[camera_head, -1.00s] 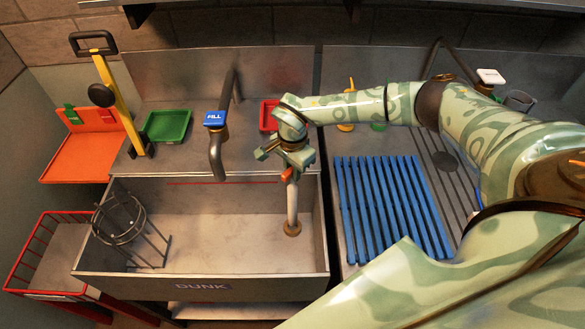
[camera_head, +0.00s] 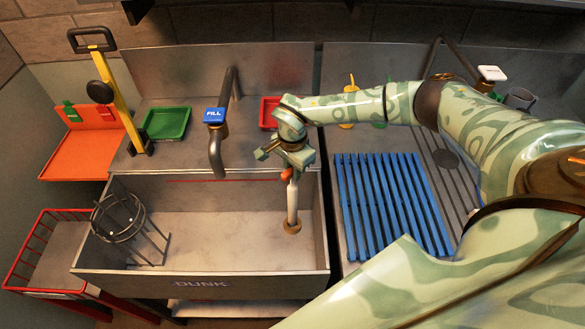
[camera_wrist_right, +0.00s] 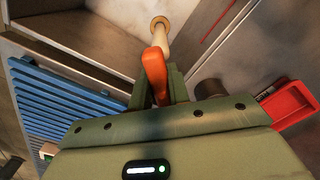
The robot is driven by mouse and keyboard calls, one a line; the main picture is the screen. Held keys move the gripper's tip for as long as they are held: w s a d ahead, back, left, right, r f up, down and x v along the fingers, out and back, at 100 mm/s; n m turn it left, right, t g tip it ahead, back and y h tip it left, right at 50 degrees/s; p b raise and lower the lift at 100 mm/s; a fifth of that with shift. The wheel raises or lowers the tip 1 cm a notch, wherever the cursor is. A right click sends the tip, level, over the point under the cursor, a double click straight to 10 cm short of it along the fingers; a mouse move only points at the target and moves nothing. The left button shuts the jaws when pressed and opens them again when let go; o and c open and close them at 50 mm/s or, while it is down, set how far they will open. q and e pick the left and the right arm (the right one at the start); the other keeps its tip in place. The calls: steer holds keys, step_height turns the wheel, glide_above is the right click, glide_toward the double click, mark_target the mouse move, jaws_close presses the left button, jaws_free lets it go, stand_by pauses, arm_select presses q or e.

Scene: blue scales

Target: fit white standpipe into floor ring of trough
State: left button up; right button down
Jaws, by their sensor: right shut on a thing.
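The white standpipe (camera_head: 292,205) stands near upright in the right part of the steel trough (camera_head: 200,288). Its orange top (camera_head: 287,174) is between the fingers of my right gripper (camera_head: 289,168), which is shut on it. In the right wrist view the orange top (camera_wrist_right: 154,75) hides part of the pipe (camera_wrist_right: 157,43), which runs away from the gripper (camera_wrist_right: 158,92). The pipe's lower end meets the brass floor ring (camera_head: 292,228); the ring also shows in the wrist view (camera_wrist_right: 160,21). I cannot tell how deep the end sits. My left gripper is not in view.
A wire cage (camera_head: 122,222) stands in the trough's left part. The FILL tap (camera_head: 215,150) hangs over the back edge, left of my gripper. A blue slatted rack (camera_head: 390,205) lies to the right. The trough floor between cage and pipe is clear.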

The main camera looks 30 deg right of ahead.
mark_target(292, 187)
steer(key=shift+f+b, duration=1)
steer(key=shift+f, duration=0.7)
steer(key=c, duration=1.3)
jaws_free()
steer(key=shift+o, duration=0.2)
steer(key=shift+r, duration=0.1)
step_height(292, 187, up, 16)
steer(key=p, duration=0.2)
